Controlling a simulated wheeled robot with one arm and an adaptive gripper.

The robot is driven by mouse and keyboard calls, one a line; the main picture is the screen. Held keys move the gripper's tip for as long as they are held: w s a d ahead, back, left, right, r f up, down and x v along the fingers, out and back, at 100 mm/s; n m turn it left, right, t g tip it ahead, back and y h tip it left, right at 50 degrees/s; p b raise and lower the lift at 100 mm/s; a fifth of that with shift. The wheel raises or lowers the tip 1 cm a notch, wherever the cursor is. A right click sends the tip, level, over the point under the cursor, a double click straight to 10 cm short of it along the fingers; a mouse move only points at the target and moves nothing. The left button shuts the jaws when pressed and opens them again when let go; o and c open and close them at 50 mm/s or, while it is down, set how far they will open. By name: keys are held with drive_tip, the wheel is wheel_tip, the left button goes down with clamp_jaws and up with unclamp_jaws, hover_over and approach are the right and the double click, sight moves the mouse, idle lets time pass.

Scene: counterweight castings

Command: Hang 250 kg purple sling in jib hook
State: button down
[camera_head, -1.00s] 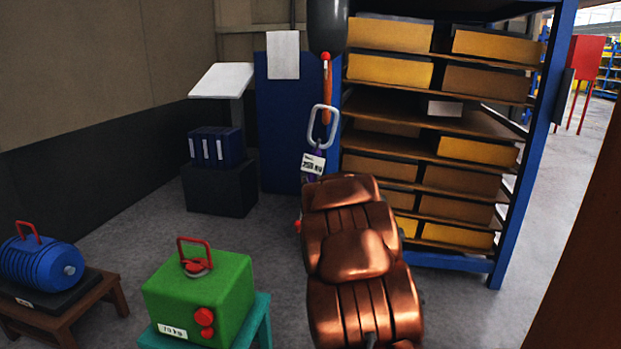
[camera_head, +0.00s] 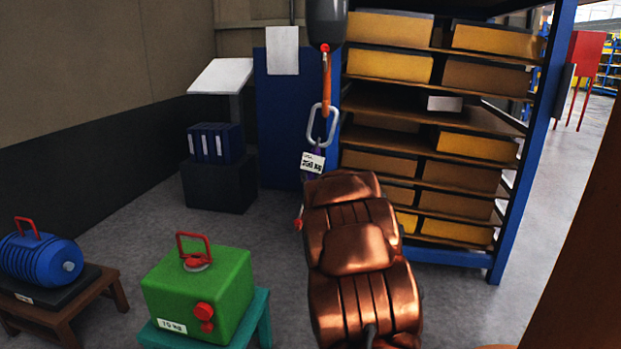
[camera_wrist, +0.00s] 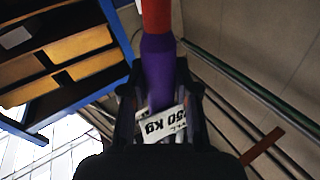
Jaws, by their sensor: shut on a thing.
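The purple sling (camera_wrist: 158,75) runs up between the fingers of my gripper (camera_wrist: 160,98) in the wrist view, with a white 250 kg tag (camera_wrist: 160,127) beside it. My gripper is shut on the sling. In the head view my copper arm hides the gripper, and only the tag (camera_head: 312,163) and a bit of purple show above it. A pale metal link (camera_head: 312,128) stands above the tag. The orange jib hook (camera_head: 326,85) hangs from a dark block (camera_head: 326,24) and overlaps the link's top. I cannot tell whether the hook passes through the link.
A blue-framed shelf (camera_head: 507,200) with yellow and brown boxes stands behind on the right. A green weight (camera_head: 200,290) on a teal stand and a blue weight (camera_head: 40,260) on a wooden stand are front left. Free floor lies between them and the dark pedestal (camera_head: 218,185).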

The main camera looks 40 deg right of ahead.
drive_tip(key=shift+r, duration=0.15)
drive_tip(key=c, duration=1.1)
unclamp_jaws()
drive_tip(key=shift+c, duration=0.2)
drive_tip(key=o, duration=0.4)
drive_tip(key=shift+c, duration=0.2)
drive_tip(key=shift+s, duration=0.1)
drive_tip(key=v, duration=0.8)
